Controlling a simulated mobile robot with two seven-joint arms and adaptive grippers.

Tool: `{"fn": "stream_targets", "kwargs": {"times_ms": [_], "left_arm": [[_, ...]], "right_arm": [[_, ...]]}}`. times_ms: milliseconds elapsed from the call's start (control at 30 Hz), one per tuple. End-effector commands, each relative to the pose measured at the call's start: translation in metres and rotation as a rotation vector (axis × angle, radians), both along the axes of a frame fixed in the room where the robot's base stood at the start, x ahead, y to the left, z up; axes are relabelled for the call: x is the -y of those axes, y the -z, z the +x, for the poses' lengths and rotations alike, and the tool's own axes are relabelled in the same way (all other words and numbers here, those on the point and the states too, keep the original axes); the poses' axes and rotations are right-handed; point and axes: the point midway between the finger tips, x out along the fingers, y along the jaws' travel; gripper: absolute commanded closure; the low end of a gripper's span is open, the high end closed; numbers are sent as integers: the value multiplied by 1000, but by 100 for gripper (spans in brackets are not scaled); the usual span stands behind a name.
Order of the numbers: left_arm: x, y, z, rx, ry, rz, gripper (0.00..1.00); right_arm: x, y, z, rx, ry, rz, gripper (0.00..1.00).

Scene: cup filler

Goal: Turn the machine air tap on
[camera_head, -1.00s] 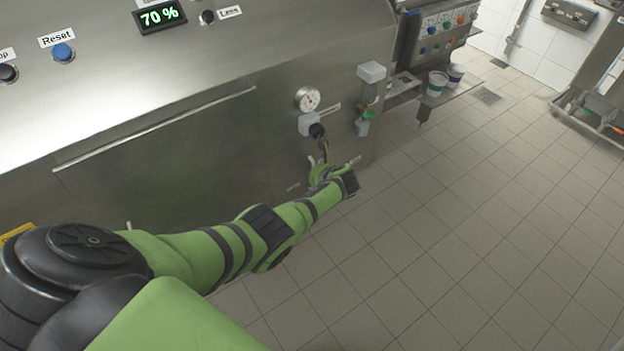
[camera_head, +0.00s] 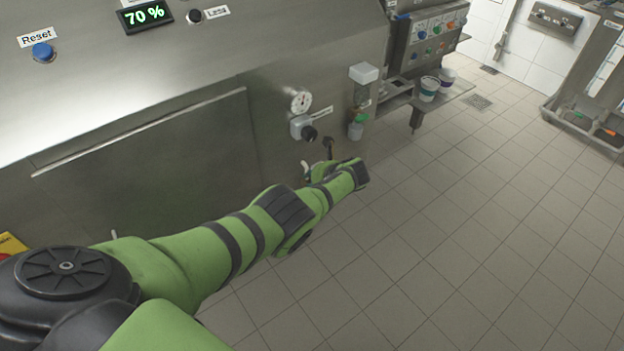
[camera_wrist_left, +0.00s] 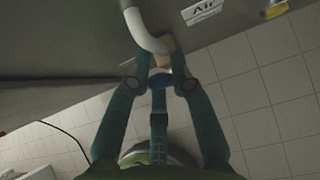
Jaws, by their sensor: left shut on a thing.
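The air tap shows in the left wrist view as a curved white pipe (camera_wrist_left: 146,30) with a brass-coloured fitting (camera_wrist_left: 167,44) and a blue part (camera_wrist_left: 159,81) below it. An "Air" label (camera_wrist_left: 203,11) is on the machine beside it. My left gripper (camera_wrist_left: 160,68) is shut on the air tap, with its two fingers on either side of the fitting and blue part. In the head view my left gripper (camera_head: 310,171) is at the low front edge of the machine, and the tap is mostly hidden there. My right gripper is not in view.
The steel machine (camera_head: 195,150) fills the left, with a gauge (camera_head: 301,101), a black knob (camera_head: 309,134) and a filter unit (camera_head: 361,95) above my gripper. Cups (camera_head: 429,88) stand on a ledge farther right.

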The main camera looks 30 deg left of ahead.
Motion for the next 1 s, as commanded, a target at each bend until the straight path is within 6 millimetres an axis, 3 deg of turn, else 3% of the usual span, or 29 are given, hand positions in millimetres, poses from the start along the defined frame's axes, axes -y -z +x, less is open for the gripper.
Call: {"fn": "stream_targets", "kwargs": {"times_ms": [100,133,167,200,667,1000], "left_arm": [[0,-1,1,1,3,2,100],[0,-1,1,1,3,2,70],[0,0,1,1,3,2,58],[0,0,1,1,3,2,52],[3,-2,0,2,1,0,52],[19,-19,-7,2,1,0,52]], "right_arm": [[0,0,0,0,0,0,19],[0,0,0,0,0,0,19],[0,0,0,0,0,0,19],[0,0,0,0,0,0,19],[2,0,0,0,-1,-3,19],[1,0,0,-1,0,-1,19]]}}
